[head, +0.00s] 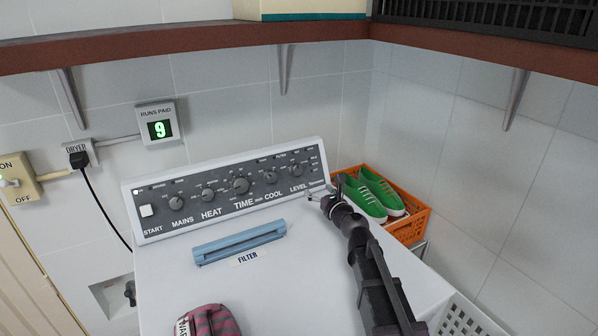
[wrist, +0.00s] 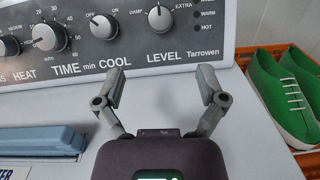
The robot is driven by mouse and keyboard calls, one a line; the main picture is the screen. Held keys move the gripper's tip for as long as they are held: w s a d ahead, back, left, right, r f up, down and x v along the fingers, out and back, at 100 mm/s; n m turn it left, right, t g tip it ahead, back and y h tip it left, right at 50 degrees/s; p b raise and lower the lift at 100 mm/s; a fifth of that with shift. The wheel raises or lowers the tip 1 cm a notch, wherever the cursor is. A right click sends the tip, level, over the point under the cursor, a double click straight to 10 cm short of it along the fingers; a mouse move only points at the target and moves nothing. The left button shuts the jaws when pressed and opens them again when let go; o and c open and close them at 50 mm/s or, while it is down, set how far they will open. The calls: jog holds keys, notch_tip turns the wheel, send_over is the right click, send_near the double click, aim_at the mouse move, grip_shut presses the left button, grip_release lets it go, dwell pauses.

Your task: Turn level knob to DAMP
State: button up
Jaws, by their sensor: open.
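The level knob (wrist: 160,19) is a round grey knob on the dryer's dark control panel, above the word LEVEL, with DAMP printed at its left and EXTRA at its right. Its pointer looks roughly upward, between the two words. The level knob also shows small in the head view (head: 297,170). My gripper (wrist: 161,75) is open and empty, its two fingers spread below the panel in the wrist view, apart from the knob. In the head view my gripper (head: 318,194) is near the panel's lower right corner.
The cool knob (wrist: 104,26) is left of the level knob. A blue filter handle (head: 240,243) and a striped pink item (head: 208,320) are on the white dryer top. An orange crate (head: 408,228) with green shoes (head: 365,200) stands right. A brown shelf (head: 200,40) runs above.

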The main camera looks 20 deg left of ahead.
aim_at(298, 171)
jog(key=shift+w+a, duration=0.1)
jog(key=shift+w, duration=0.05)
jog(key=x, duration=1.3)
jog(key=shift+w+a, duration=0.1)
jog(key=shift+a, duration=0.05)
jog(key=c, duration=1.1)
